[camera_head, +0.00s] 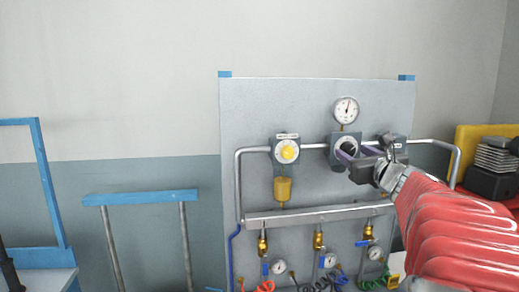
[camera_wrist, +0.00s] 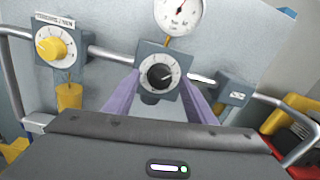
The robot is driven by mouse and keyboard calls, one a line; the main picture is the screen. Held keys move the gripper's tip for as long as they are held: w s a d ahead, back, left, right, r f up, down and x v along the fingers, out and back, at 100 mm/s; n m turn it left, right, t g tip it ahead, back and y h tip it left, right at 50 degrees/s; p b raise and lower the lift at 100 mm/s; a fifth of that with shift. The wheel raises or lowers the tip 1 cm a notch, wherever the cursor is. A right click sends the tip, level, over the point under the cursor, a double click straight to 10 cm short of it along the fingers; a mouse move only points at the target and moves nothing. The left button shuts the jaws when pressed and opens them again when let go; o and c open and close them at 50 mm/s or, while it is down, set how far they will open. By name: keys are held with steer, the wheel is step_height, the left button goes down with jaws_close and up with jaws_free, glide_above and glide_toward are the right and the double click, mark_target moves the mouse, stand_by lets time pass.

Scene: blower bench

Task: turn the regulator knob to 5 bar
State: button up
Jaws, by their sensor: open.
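The black regulator knob (camera_wrist: 159,76) sits on a white dial ring on a grey-blue regulator block (camera_wrist: 172,57). It also shows in the head view (camera_head: 348,148), partly behind my gripper (camera_head: 352,157). A round white pressure gauge (camera_wrist: 178,13) stands above the block; it is whole in the head view (camera_head: 346,110), its needle pointing roughly upward, its figures too small to read. In the wrist view my gripper (camera_wrist: 161,80) is open, one purple finger on each side of the knob. I cannot tell whether the fingers touch it.
A yellow knob (camera_head: 288,151) on another block is left of the regulator, with a yellow bowl (camera_head: 283,189) below. A grey block with a lever (camera_head: 393,143) is on the right. Pipes (camera_head: 240,185) cross the panel (camera_head: 250,105). Valves and coiled hoses (camera_head: 337,280) hang below.

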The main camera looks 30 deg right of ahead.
steer(key=shift+w+d, duration=0.25)
steer(key=shift+w, duration=0.45)
steer(key=c, duration=1)
steer(key=shift+c, duration=0.2)
steer(key=shift+a+n, duration=0.1)
steer(key=shift+n, duration=1.4)
steer(key=o, duration=1)
